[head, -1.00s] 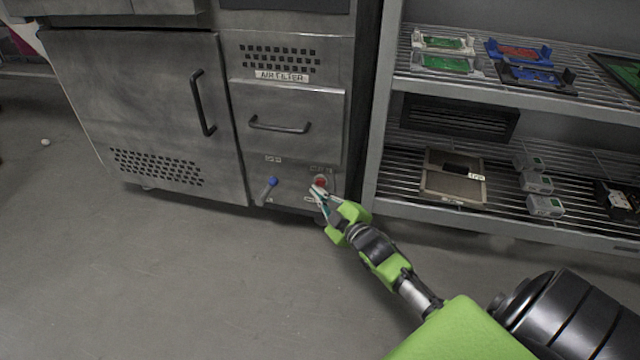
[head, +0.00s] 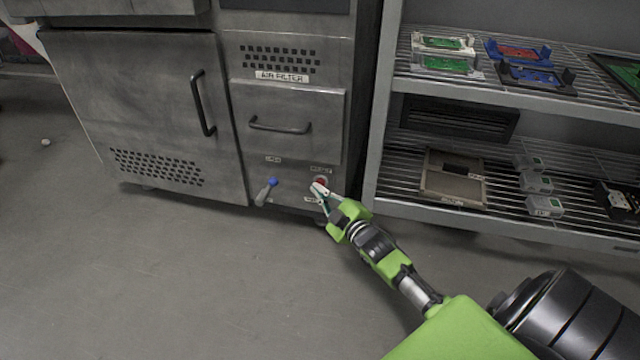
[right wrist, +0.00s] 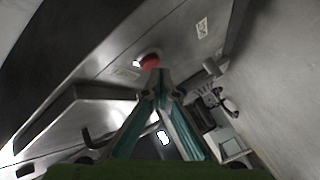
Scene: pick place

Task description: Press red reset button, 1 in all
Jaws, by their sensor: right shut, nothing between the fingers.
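The red reset button (head: 321,182) sits low on the right of the metal cabinet's front panel, under a small label. In the right wrist view the red button (right wrist: 150,61) shows just beyond my fingertips. My right gripper (head: 318,189) is shut and empty, its tips at the button and covering part of it. In the right wrist view the closed fingertips (right wrist: 158,75) are at the button's edge; I cannot tell whether they touch it. My left gripper is not in view.
A blue-tipped lever (head: 268,190) sticks out left of the button. Above is a drawer handle (head: 280,126). To the right stands a wire shelf (head: 480,216) with boxes and circuit boards. The floor (head: 200,285) in front is clear.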

